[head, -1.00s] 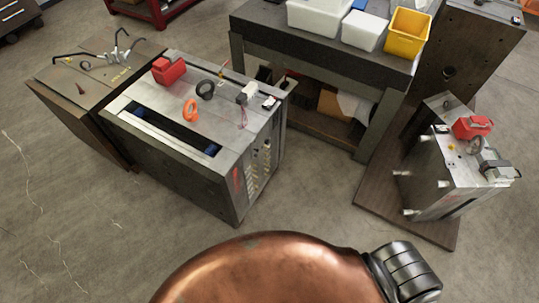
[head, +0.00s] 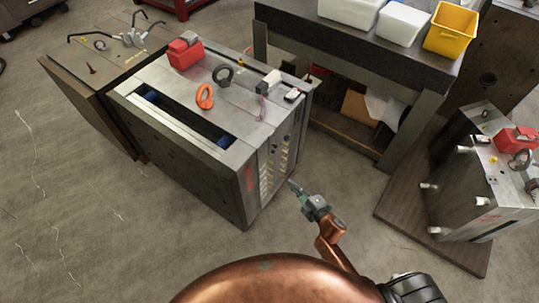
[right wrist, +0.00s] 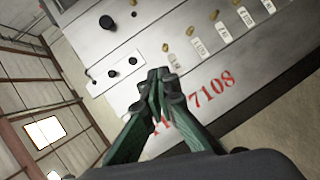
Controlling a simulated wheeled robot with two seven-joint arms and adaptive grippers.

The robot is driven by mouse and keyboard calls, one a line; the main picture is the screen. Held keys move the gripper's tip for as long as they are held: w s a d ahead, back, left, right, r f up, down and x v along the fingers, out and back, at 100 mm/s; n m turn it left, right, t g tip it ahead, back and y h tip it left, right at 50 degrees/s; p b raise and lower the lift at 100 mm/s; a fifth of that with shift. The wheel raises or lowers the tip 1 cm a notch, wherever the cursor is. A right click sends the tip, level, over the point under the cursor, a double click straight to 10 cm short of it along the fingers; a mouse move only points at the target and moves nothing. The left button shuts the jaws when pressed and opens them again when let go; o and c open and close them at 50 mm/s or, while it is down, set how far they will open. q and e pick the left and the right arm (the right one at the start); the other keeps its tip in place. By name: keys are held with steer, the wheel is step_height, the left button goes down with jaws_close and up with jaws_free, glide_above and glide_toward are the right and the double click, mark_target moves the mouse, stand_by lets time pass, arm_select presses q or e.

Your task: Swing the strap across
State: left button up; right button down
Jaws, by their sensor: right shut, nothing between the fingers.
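The grey mould base (head: 190,165) stands in the middle of the head view, its labelled side facing right. In the right wrist view this side (right wrist: 205,75) fills much of the picture, with brass fittings, white labels and red digits. A short pale plate with two dark bolts, which looks like the strap (right wrist: 123,67), lies flat against it. My right gripper (head: 291,184) is shut and empty, just off the labelled side near its lower right edge. Its closed fingertips (right wrist: 161,76) show right of the plate; I cannot tell whether they touch anything. My left gripper is out of view.
An orange ring (head: 205,96), a dark ring (head: 223,74) and a red box (head: 185,53) sit on the mould base. A bench (head: 350,45) with bins stands behind. Another mould block (head: 460,175) is on the right. Bare floor lies left and in front.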

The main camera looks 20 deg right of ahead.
mark_target(266, 145)
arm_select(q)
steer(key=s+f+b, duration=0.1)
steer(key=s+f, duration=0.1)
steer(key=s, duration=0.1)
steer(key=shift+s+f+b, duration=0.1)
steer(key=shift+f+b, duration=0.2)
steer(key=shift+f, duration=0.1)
arm_select(e)
steer(key=a+r+n+y, duration=0.1)
steer(key=a+r+n, duration=0.1)
steer(key=r, duration=0.3)
steer(key=w+a+r+n+t+y, duration=0.1)
steer(key=a+r+n+y, duration=0.1)
steer(key=a+r+n, duration=0.1)
steer(key=shift+w+r, duration=0.25)
steer(key=shift+r, duration=0.65)
